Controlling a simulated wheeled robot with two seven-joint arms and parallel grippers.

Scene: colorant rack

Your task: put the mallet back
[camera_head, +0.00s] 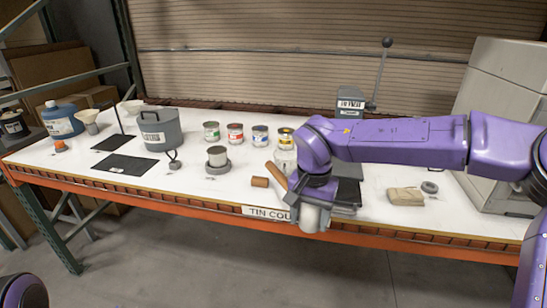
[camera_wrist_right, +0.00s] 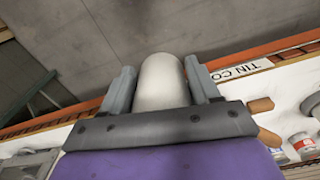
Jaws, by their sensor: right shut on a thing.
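My right gripper (camera_head: 316,212) is at the front edge of the table, shut on a smooth pale grey cylinder (camera_wrist_right: 162,82). In the right wrist view the cylinder stands between both fingers. I cannot tell whether it is part of the mallet. Two brown wooden pieces, a thicker one (camera_head: 260,182) and a slimmer stick (camera_head: 276,174), show just left of the gripper. They look like mallet parts, but their far ends are hidden behind the gripper. The wood also shows in the right wrist view (camera_wrist_right: 261,105). My left gripper is out of view.
The white table (camera_head: 200,193) has an orange front rail. Several paint tins, one of them red-labelled (camera_head: 235,133), stand behind. A tan block (camera_head: 405,196) and grey machine (camera_head: 505,85) are right.

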